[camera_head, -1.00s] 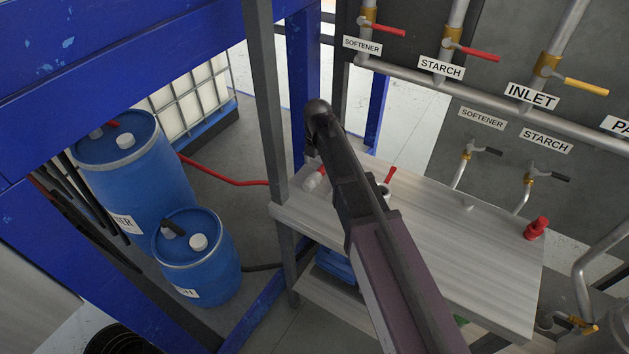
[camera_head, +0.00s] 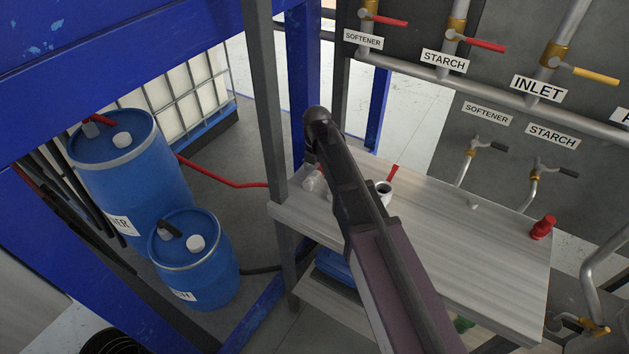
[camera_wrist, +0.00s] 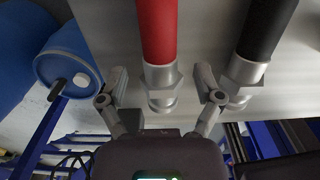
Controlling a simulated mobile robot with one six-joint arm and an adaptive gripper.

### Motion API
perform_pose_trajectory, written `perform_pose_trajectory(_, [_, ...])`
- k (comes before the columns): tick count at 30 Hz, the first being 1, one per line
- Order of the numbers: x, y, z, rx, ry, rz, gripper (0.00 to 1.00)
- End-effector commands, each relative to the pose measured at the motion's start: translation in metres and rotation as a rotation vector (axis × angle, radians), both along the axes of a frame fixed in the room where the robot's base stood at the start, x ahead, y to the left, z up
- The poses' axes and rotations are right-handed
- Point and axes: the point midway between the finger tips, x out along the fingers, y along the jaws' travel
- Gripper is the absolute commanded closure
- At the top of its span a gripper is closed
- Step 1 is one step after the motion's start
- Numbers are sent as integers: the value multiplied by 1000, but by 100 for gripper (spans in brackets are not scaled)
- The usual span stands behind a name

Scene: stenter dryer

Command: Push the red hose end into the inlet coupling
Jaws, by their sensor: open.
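The red hose end (camera_wrist: 159,85), a red hose with a silver hex fitting, shows in the wrist view. My gripper (camera_wrist: 161,74) is open, its two fingers on either side of the fitting with gaps. In the head view my arm hides the gripper and most of what is near it. A red hose (camera_head: 230,182) runs along the floor from the larger blue drum toward the bench. The INLET sign (camera_head: 537,89) hangs on the pipework by a yellow-handled valve (camera_head: 595,77). I cannot tell which part is the inlet coupling.
A black hose with a silver fitting (camera_wrist: 250,72) is close to the right finger. Blue drums (camera_head: 196,275) and a grey post (camera_head: 268,120) stand left.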

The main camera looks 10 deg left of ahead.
Motion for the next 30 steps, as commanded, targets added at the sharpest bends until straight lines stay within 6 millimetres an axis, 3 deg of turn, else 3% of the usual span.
perform_pose_trajectory(7, [0, 0, -17, 0, 0, 0, 16])
perform_pose_trajectory(27, [0, 0, -18, 0, 0, 1, 16])
perform_pose_trajectory(28, [0, 0, -18, 0, 0, 1, 19])
perform_pose_trajectory(30, [0, 0, -18, 0, 0, 1, 40])
